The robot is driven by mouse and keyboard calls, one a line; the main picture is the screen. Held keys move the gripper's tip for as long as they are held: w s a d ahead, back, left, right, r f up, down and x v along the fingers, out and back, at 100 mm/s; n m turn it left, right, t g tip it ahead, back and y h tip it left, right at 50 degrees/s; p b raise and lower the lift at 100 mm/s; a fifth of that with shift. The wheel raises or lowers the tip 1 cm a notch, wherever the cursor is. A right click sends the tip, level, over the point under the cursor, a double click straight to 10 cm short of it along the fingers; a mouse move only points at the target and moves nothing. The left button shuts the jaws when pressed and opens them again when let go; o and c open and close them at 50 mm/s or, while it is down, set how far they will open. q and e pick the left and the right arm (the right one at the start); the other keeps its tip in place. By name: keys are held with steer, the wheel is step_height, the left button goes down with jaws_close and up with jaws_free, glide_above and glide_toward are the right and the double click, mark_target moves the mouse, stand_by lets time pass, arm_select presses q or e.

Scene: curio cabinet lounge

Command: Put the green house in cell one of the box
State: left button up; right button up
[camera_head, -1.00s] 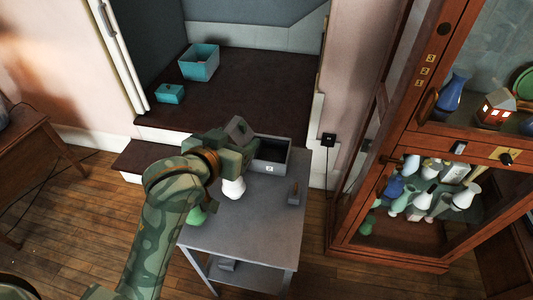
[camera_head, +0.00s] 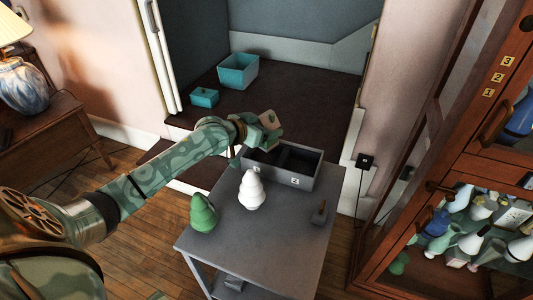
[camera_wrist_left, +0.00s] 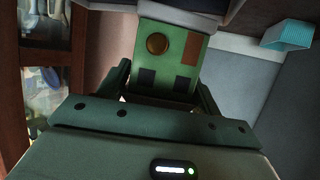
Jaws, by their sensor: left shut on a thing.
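The green house (camera_wrist_left: 168,58) is held between the fingers of my left gripper (camera_head: 262,140) in the left wrist view. Its wall shows a round brown spot, a brown patch and dark squares. In the head view its brownish top (camera_head: 268,118) shows above the gripper. The grey box (camera_head: 278,174) stands at the back of the grey table, with dark cells inside and a label 2 on its right front. My left gripper is over the back left of the box and partly hides the left cell. I cannot tell how high the house is above it. My right gripper is out of view.
A green tree (camera_head: 203,214) and a white tree (camera_head: 251,190) stand on the grey table (camera_head: 262,233) in front of the box. A small grey block (camera_head: 319,212) lies at right. A glass cabinet (camera_head: 400,240) stands at right; teal boxes (camera_head: 238,71) sit behind.

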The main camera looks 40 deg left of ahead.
arm_select(q)
step_height(320, 180, down, 7)
steer(key=b, duration=0.3)
steer(key=shift+f, duration=0.1)
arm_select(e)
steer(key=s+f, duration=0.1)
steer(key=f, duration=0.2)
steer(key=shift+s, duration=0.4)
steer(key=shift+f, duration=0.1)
arm_select(q)
steer(key=o, duration=0.9)
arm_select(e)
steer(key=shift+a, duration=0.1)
